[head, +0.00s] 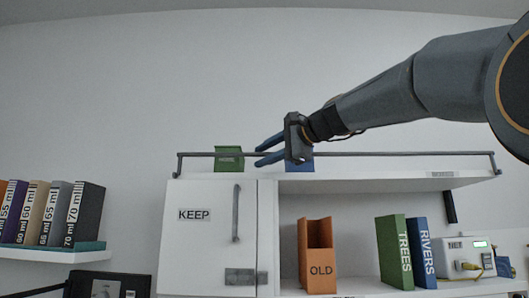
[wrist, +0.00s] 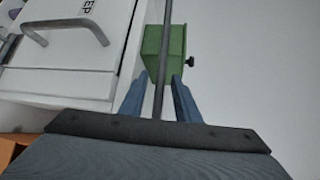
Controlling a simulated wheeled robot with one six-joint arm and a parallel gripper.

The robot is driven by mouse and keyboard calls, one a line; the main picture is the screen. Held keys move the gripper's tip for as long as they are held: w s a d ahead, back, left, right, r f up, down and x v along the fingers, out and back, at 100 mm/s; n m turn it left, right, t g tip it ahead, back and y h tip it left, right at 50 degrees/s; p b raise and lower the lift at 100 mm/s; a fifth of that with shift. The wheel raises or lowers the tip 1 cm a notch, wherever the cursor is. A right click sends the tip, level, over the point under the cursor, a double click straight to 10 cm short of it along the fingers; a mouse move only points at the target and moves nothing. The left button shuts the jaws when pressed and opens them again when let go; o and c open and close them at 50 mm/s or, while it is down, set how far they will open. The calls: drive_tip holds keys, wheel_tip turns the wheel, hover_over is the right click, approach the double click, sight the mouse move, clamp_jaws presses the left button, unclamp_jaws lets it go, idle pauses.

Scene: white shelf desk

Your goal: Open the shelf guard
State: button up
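The shelf guard (head: 370,154) is a thin dark grey rail along the top of the white shelf unit, with a bent post at each end. It stands up above the shelf top. My gripper (head: 258,154) is at the rail, left of its middle, with one blue finger above and one below it. In the wrist view, the rail (wrist: 166,40) runs between the two fingers of my gripper (wrist: 157,84). The fingers are apart, with a gap visible on both sides of the rail.
A green box (head: 229,158) stands behind the rail, and a blue one (head: 304,165) is partly hidden by my gripper. Below are a KEEP cabinet door (head: 205,250), an orange OLD holder (head: 319,270), green and blue books (head: 394,250) and a white device (head: 466,258).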

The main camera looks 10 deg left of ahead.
clamp_jaws()
